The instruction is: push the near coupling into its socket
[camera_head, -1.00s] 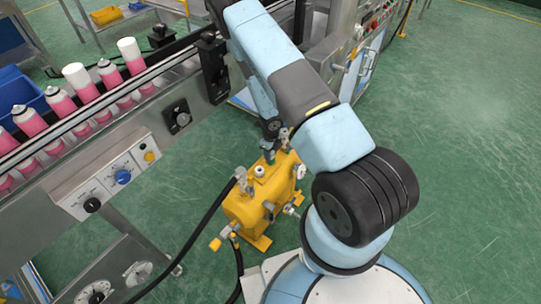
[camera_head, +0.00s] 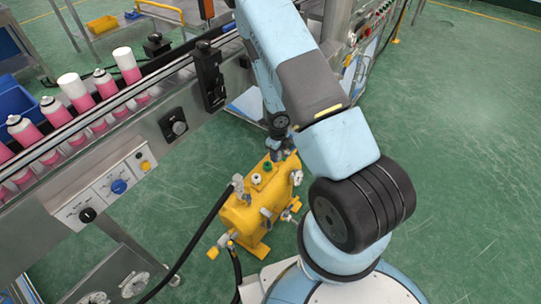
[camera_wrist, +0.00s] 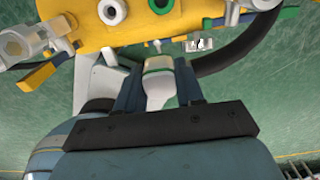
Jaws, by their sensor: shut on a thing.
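The yellow unit (camera_head: 240,215) stands on the floor, with fittings on its top and sides. In the wrist view its yellow body (camera_wrist: 85,35) crosses the top edge, with a white-rimmed round port (camera_wrist: 112,11) and a green-rimmed port (camera_wrist: 160,4). My gripper (camera_wrist: 158,72) is shut on a pale piece with a tan band (camera_wrist: 158,88), which I take for the coupling. The piece is apart from both ports. In the head view my gripper (camera_head: 279,152) is small, at the unit's far upper side; the held piece cannot be made out there.
A grey metal fitting (camera_wrist: 22,45) sticks out beside the unit. A black hose (camera_head: 190,245) runs from the unit to the lower left. The conveyor with pink cans (camera_head: 105,85) and its control panel (camera_head: 118,188) stand to the left. Green floor at right is clear.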

